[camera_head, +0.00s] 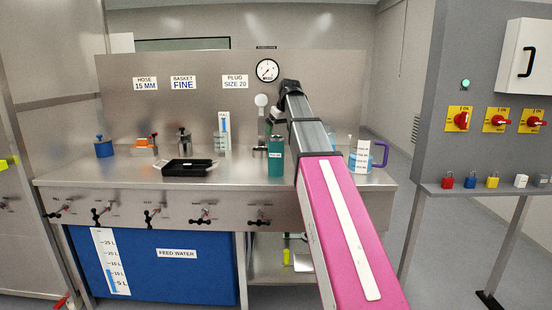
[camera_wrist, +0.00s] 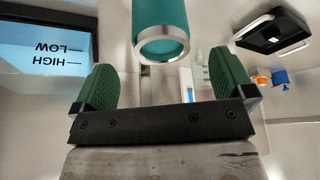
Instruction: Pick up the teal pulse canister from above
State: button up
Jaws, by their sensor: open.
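The teal pulse canister (camera_head: 276,158) stands upright near the front edge of the steel counter, with a label on its side. In the wrist view the teal canister (camera_wrist: 160,22) shows at the top centre, with its silver-rimmed end facing the camera. My gripper (camera_wrist: 163,62) is open and empty, its two green pads apart. The canister appears beyond the gap between the pads, and no contact shows. In the head view my arm reaches over the counter's right part, and my gripper is small and partly hidden just above the canister.
A black tray (camera_head: 188,168) lies left of the canister on the counter (camera_head: 110,173). Farther left are a blue canister (camera_head: 103,147) and an orange item (camera_head: 144,143). Taps line the counter's front.

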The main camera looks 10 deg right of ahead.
aim_at(276, 141)
jog(key=shift+x, duration=3.5)
jog(key=shift+r, duration=0.1)
jog(key=c, duration=1.7)
